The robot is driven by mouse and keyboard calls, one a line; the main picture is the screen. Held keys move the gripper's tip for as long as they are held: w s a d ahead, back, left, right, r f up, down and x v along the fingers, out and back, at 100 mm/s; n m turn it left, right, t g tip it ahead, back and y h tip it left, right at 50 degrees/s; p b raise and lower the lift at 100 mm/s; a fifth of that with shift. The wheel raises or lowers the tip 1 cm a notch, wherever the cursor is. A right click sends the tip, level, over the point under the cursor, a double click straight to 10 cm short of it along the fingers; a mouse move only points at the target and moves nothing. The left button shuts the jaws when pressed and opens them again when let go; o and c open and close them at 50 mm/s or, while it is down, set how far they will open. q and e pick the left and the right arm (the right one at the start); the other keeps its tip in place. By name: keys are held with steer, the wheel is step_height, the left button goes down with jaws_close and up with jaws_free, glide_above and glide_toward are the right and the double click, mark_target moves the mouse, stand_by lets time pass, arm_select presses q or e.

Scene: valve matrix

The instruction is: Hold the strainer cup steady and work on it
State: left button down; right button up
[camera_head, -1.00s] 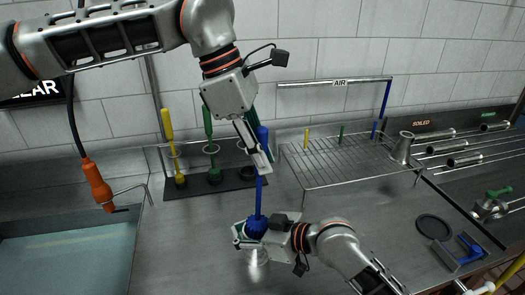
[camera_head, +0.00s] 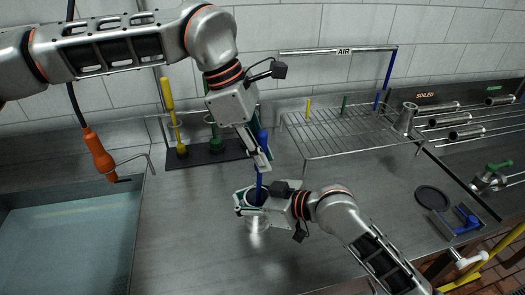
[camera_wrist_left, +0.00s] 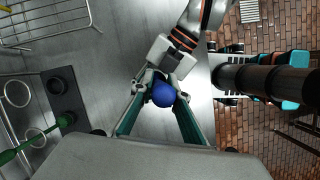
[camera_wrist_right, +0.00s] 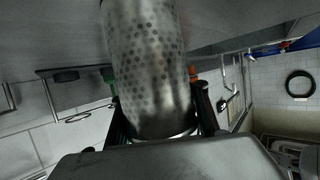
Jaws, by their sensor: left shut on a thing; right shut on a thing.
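The strainer cup (camera_head: 256,225) is a perforated metal cylinder above the steel counter. It fills the upper middle of the right wrist view (camera_wrist_right: 150,65). My right gripper (camera_head: 252,203) is shut on it from the right side. My left gripper (camera_head: 263,158) is above the cup, shut on the handle of a blue brush (camera_head: 261,184). The brush points down, nearly upright, and its lower end is inside the cup, so its bristles are hidden. The round blue end of the handle (camera_wrist_left: 163,94) shows between the fingers in the left wrist view.
A yellow brush (camera_head: 170,110) and a green brush (camera_head: 212,130) stand in a dark holder behind. A wire drying rack (camera_head: 350,135) stands at back right. A water-filled sink (camera_head: 70,235) is at left. The counter between sink and cup is clear.

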mark_target(264, 132)
arm_select(q)
steer(key=shift+r, duration=0.15)
step_height(264, 132, up, 7)
steer(key=shift+d+r, duration=0.1)
steer(key=shift+d, duration=0.05)
steer(key=shift+r, duration=0.65)
step_height(264, 132, up, 8)
steer(key=shift+f, duration=0.25)
stand_by(0.4)
steer(key=shift+s+d, duration=0.1)
stand_by(0.7)
arm_select(e)
steer(key=o, duration=1.7)
steer(key=shift+d, duration=0.15)
